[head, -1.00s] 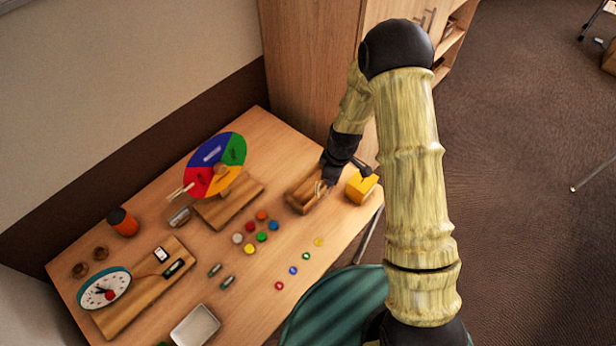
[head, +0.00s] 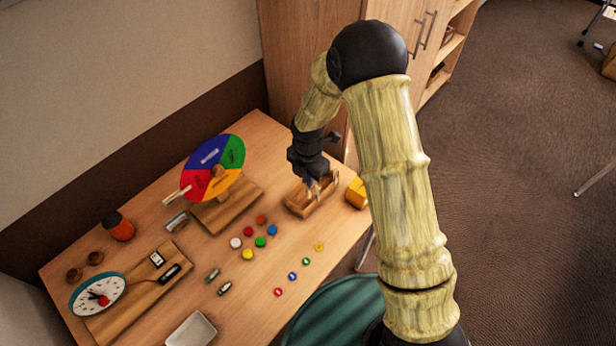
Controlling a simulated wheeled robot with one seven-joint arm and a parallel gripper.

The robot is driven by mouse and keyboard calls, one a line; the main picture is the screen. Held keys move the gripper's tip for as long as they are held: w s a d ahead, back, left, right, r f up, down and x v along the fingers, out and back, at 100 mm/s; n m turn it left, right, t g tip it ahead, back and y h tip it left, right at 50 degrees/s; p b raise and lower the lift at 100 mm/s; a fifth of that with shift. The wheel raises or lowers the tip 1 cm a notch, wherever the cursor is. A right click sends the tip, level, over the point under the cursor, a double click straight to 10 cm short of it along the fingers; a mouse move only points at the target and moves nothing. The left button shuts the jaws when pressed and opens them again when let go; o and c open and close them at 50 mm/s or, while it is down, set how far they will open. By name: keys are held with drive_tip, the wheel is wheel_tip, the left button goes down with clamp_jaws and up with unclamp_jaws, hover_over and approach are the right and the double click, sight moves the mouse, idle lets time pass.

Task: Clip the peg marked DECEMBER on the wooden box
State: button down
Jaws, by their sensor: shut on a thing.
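The small open-topped wooden box (head: 298,211) sits near the right end of the table. My gripper (head: 314,186) points down over this box and is shut on a small pale peg, largely hidden by the fingers. No marking on it can be read. I cannot tell whether the peg touches the box's wall. Another pale peg (head: 177,195) sticks out from the left edge of the coloured wheel (head: 213,167); its marking is too small to read.
A yellow block (head: 356,193) stands just right of the box. Several coloured discs (head: 260,242) and small tokens lie in front. A clock (head: 97,295) on a wooden board, an orange jar (head: 118,226) and a white tray (head: 192,331) are at left. A cabinet stands behind.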

sight(308, 193)
wheel_tip(308, 193, down, 5)
drive_tip(key=b, duration=0.3)
drive_tip(key=shift+f, duration=0.1)
drive_tip(key=shift+r, duration=0.2)
idle(1.7)
drive_tip(key=shift+f+b, duration=0.75)
drive_tip(key=shift+f, duration=0.9)
idle(0.8)
drive_tip(key=c, duration=1.5)
unclamp_jaws()
drive_tip(key=shift+r, duration=0.15)
